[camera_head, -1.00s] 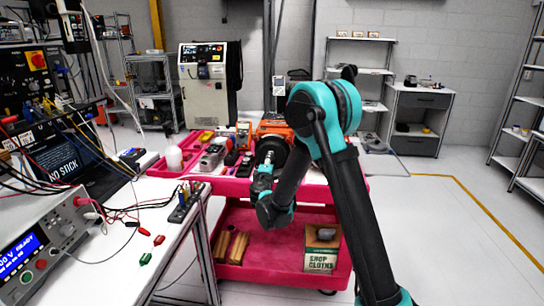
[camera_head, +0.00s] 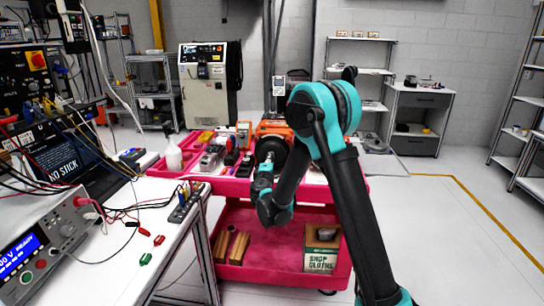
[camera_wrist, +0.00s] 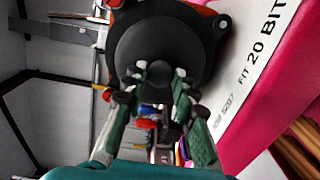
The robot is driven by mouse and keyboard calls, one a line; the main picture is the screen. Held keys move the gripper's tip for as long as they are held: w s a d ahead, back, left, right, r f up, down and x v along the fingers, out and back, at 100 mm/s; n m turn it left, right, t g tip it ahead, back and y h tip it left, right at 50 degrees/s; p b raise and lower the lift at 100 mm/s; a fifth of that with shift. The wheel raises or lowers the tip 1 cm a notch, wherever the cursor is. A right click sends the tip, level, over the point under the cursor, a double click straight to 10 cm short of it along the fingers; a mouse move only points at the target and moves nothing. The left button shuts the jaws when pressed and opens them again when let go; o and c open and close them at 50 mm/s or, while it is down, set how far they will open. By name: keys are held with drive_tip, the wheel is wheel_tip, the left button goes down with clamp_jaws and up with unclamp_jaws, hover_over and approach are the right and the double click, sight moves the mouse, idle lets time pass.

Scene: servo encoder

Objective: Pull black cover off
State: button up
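The black cover (camera_head: 271,147) is a round disc on the front of an orange motor (camera_head: 284,128) on the pink cart. In the wrist view the cover (camera_wrist: 158,35) fills the upper middle, with a small round knob at its lower centre. My gripper (camera_head: 266,167) is just in front of the cover in the head view. In the wrist view my gripper (camera_wrist: 158,75) has its two fingers apart, one on each side of the knob. The fingers look open; whether the tips touch the cover is unclear. The cover's back is hidden.
The pink cart (camera_head: 290,248) carries a spray bottle (camera_head: 173,154) and several tools left of the motor. A workbench (camera_head: 120,250) with a power supply stands at the left. A white labelled box (camera_wrist: 250,75) lies beside the motor in the wrist view. The floor at right is clear.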

clamp_jaws()
drive_tip(key=shift+s, duration=0.65)
drive_tip(key=shift+s, duration=0.35)
drive_tip(key=shift+s, duration=0.65)
drive_tip(key=s, duration=0.5)
drive_tip(key=shift+s+a, duration=0.15)
drive_tip(key=shift+s, duration=0.25)
